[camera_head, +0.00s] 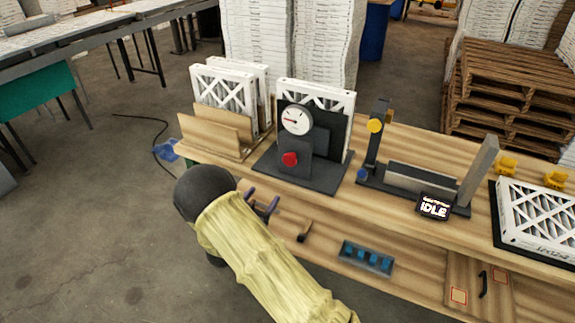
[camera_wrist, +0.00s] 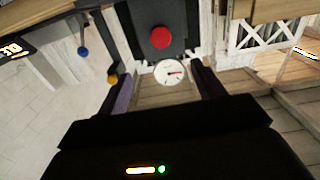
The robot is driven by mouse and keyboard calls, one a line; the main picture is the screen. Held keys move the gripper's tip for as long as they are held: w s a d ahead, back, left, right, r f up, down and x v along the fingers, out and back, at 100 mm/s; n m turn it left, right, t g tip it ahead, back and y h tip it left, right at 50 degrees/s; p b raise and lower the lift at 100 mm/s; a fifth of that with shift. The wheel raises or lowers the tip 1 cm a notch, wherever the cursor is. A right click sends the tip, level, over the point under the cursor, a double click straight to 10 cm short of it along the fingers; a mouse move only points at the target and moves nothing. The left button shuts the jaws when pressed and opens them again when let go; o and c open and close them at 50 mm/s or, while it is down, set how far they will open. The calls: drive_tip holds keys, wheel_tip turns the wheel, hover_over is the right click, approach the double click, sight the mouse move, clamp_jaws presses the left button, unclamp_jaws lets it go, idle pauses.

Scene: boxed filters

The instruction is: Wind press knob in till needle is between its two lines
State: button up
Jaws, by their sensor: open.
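The press (camera_head: 313,148) is a dark grey stand on the bench, with a white filter upright behind its front plate. Its red round knob (camera_head: 290,159) sits low on the front, below a white dial (camera_head: 295,119). The red needle points left in the head view; the two lines are too small to tell. My gripper (camera_head: 262,203) is open and empty, in front of and below the knob, apart from it. In the wrist view, the red knob (camera_wrist: 160,38) and dial (camera_wrist: 170,72) appear upside down, the knob beyond the spread fingers.
A wooden rack (camera_head: 215,137) with white filters stands left of the press. Right of it are a dark fixture with a yellow knob (camera_head: 375,125) and an IDLE display (camera_head: 434,206). A blue-celled tray (camera_head: 366,257) lies nearer. Another filter (camera_head: 540,215) lies at right.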

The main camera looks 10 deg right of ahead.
sight(288, 162)
drive_tip(key=p+x, duration=0.5)
drive_tip(key=x, duration=1.2)
drive_tip(key=shift+w, duration=0.1)
